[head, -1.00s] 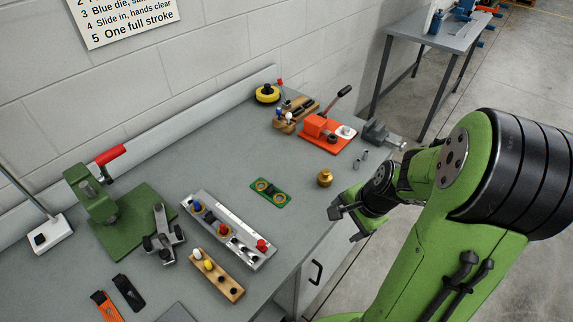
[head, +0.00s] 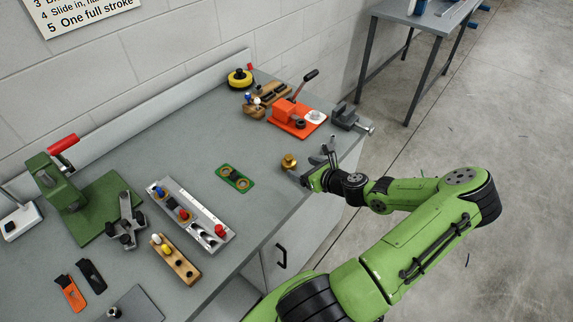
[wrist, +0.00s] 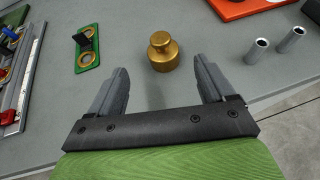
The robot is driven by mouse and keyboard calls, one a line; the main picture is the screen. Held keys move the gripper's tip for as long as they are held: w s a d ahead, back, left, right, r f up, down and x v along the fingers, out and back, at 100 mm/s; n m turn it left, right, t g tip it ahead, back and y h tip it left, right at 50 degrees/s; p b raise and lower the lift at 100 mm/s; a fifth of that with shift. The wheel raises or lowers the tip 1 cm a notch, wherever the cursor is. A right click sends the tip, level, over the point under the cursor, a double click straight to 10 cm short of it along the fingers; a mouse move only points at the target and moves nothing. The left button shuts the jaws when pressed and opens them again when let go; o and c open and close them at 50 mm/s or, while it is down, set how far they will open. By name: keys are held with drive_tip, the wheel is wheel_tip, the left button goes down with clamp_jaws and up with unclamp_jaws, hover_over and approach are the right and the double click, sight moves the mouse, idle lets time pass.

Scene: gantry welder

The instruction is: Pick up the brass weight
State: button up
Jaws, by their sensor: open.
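The brass weight (head: 289,161) stands upright on the grey bench near its right edge. In the wrist view the brass weight (wrist: 163,52) is a round body with a narrower knob on top. My gripper (head: 307,166) is at the bench edge, just right of the weight in the head view. In the wrist view my gripper (wrist: 166,78) is open and empty. The weight lies just beyond the fingertips, roughly centred between them and a little toward the right finger. No contact shows.
A green plate with two brass rings (head: 236,178) lies left of the weight. A red-orange lever press (head: 294,118) and a grey vise (head: 347,118) stand behind it. Two small metal cylinders (wrist: 257,51) stand right of the gripper. The bench between plate and weight is clear.

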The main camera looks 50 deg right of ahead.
sight(292, 162)
drive_tip(key=x, duration=0.4)
drive_tip(key=b+x, duration=0.1)
drive_tip(key=x, duration=0.4)
drive_tip(key=shift+s+d, duration=0.1)
drive_tip(key=shift+d, duration=0.1)
drive_tip(key=c, duration=1.4)
drive_tip(key=shift+r, duration=0.2)
drive_tip(key=shift+c, duration=0.6)
wheel_tip(292, 162, up, 10)
drive_tip(key=p, duration=0.2)
drive_tip(key=shift+p, duration=0.3)
drive_tip(key=shift+a, duration=0.1)
